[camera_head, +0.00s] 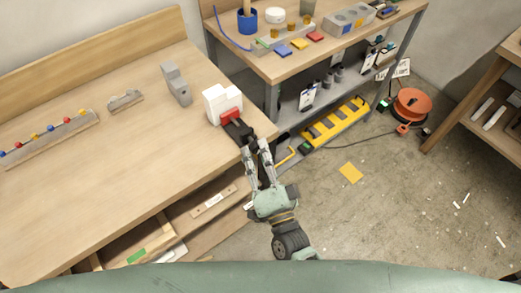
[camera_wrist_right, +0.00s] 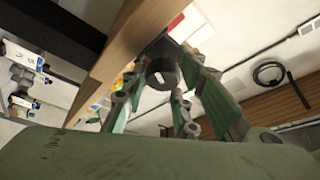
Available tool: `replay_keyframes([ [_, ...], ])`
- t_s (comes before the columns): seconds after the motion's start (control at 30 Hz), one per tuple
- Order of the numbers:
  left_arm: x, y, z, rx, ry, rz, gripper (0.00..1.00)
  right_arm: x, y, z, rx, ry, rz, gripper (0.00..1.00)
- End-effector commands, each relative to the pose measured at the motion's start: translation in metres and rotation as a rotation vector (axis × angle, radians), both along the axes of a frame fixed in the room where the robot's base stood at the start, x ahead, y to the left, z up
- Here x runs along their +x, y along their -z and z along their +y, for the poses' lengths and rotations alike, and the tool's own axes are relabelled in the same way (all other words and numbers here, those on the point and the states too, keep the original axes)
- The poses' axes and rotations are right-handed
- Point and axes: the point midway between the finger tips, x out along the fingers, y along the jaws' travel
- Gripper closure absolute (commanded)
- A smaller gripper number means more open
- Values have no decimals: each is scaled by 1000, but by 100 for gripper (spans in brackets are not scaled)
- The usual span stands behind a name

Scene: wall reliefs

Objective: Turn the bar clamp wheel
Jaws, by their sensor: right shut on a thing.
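The bar clamp (camera_head: 234,124) is black and red and sits at the right end of the wooden workbench (camera_head: 110,165), against a white block (camera_head: 219,101). Its dark part juts out over the bench edge. My right gripper (camera_head: 255,148) reaches up from below to this outer end. In the right wrist view the clamp wheel (camera_wrist_right: 162,73), a dark round piece with a light opening, sits between the fingers of my right gripper (camera_wrist_right: 160,85). The gripper is shut on it. The wheel is mostly hidden in the head view. My left gripper is not in view.
A grey metal block (camera_head: 176,84) and a rail with coloured balls (camera_head: 50,137) stand on the bench. A second table (camera_head: 345,50) with a lower shelf is close behind the right gripper. An orange cable reel (camera_head: 411,104) lies on the floor, which is mostly clear to the right.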

Motion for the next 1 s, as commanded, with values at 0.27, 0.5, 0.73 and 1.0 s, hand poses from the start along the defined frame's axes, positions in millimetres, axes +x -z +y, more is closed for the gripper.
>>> replay_keyframes([
  [0.27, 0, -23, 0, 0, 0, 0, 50, 0, -5, -2, 215, 8, 155, 99],
  [0.5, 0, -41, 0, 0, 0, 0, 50, -2, -5, 0, 398, 6, 291, 99],
  [0.73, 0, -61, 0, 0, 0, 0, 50, -3, -6, 1, 574, 5, 422, 99],
  [1.0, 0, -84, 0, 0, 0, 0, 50, -5, -7, 3, 777, 3, 575, 99],
])
